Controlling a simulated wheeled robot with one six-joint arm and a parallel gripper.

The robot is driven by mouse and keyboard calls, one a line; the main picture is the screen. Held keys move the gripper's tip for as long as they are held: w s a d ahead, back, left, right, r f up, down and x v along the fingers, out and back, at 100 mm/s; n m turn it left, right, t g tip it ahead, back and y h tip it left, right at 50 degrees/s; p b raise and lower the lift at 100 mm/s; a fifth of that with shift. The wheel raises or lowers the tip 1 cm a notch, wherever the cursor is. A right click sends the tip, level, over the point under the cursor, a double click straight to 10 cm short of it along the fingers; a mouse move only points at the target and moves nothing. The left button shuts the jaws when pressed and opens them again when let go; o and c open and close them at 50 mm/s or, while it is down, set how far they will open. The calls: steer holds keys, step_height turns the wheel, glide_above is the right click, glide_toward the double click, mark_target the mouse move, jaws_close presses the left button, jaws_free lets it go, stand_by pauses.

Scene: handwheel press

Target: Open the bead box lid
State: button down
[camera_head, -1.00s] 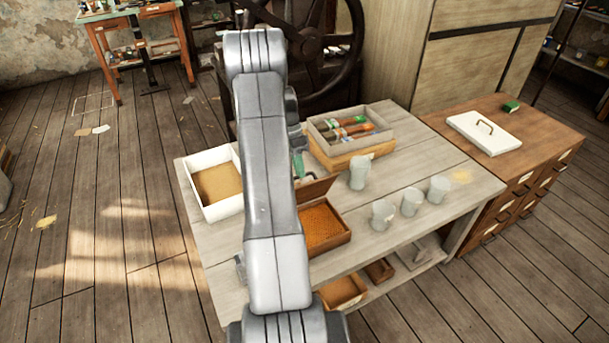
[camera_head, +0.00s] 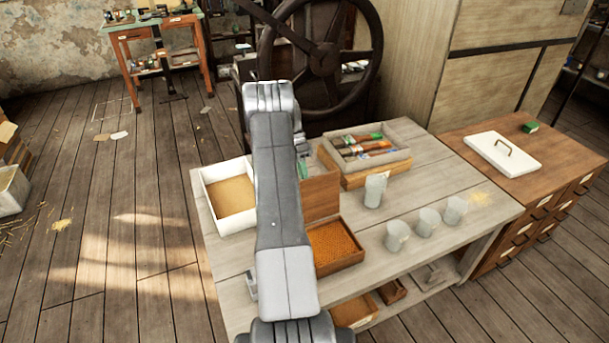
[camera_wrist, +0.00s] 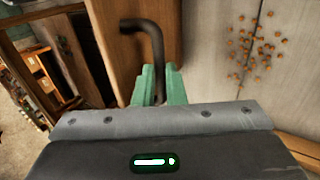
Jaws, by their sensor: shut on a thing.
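The bead box (camera_head: 335,246) is a small wooden box on the table, filled with orange beads. Its wooden lid (camera_head: 319,196) stands raised at the box's back edge, near upright, with its face showing in the head view. In the wrist view the lid (camera_wrist: 120,65) is a brown panel with a dark bent handle (camera_wrist: 150,27). My gripper (camera_wrist: 160,84) has green fingers shut on this handle. In the head view my arm hides the lid's left part and most of the gripper.
A white tray (camera_head: 206,180) stands left of my arm. Several grey cups (camera_head: 397,235) stand to the right. Orange beads (camera_wrist: 262,42) show on a grey plank surface in the wrist view.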

steer(key=shift+s+f, duration=0.2)
steer(key=shift+f, duration=0.3)
steer(key=c, duration=1.5)
jaws_free()
steer(key=shift+w, duration=0.1)
steer(key=shift+r, duration=0.2)
steer(key=p+v, duration=1.1)
steer(key=v, duration=0.2)
steer(key=shift+w+r+p, duration=0.25)
steer(key=shift+p, duration=0.05)
steer(key=shift+w+p, duration=0.1)
steer(key=shift+p, duration=0.3)
